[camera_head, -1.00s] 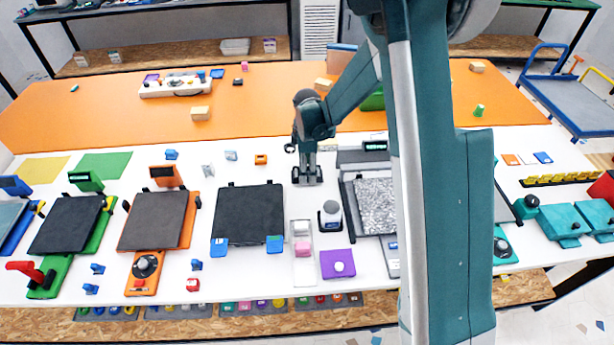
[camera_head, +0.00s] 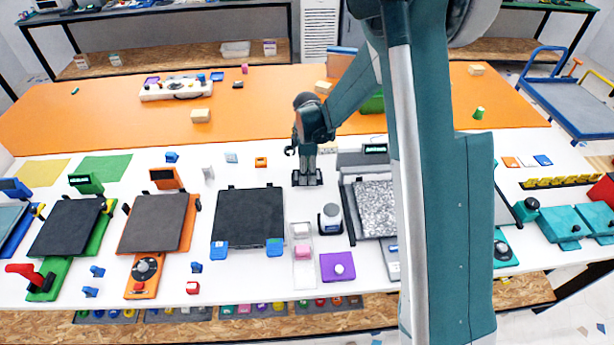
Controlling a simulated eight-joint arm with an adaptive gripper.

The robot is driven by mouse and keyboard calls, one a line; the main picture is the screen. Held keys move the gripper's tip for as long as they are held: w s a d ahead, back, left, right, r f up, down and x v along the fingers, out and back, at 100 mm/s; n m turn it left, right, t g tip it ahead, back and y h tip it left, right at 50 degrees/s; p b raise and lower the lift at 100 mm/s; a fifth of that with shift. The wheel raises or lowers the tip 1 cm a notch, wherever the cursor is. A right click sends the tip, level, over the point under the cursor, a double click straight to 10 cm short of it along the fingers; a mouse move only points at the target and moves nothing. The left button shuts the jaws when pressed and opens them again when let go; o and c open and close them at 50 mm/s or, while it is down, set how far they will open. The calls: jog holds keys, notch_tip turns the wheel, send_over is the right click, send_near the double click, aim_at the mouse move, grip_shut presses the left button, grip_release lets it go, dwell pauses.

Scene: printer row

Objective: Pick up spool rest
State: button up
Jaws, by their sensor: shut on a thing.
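My gripper (camera_head: 307,180) points down over the white table, behind and to the right of the dark print bed in the middle. It is shut on a small dark piece, taken to be the spool rest. The piece is mostly hidden by the fingers and too small to make out clearly. I cannot tell whether it touches the table or is just above it.
A dark print bed (camera_head: 247,216) lies to the front left, and a grey printer with a speckled bed (camera_head: 376,207) to the right.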

notch_tip(320, 180, up, 10)
jog(key=p, duration=0.1)
dwell(0.7)
